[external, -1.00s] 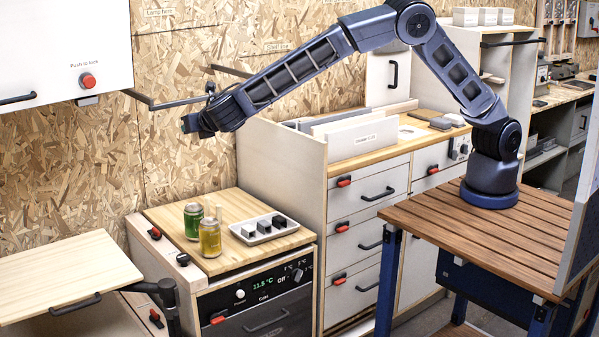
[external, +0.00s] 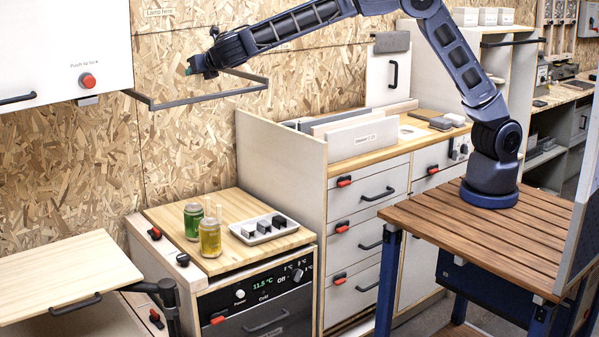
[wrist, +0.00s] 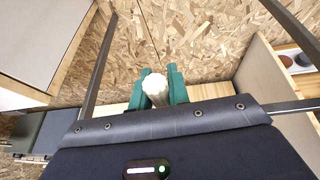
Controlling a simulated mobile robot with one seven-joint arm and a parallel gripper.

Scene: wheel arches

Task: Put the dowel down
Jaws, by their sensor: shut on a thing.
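My gripper (external: 190,68) is high in front of the chipboard wall in the external view, above and apart from the wooden counter. In the wrist view its green fingers (wrist: 157,84) are shut on a pale dowel (wrist: 155,90), whose rounded end shows between them. The held dowel cannot be made out in the external view. Pale upright pegs (external: 219,211) stand on the counter beside the cans, partly hidden by them.
A green can (external: 193,221), a yellow can (external: 210,238) and a white tray (external: 286,231) with dark-topped blocks stand on the wooden counter (external: 245,201). A dark rail frame (external: 205,98) juts from the wall near my gripper. A wooden board (external: 50,275) is at left.

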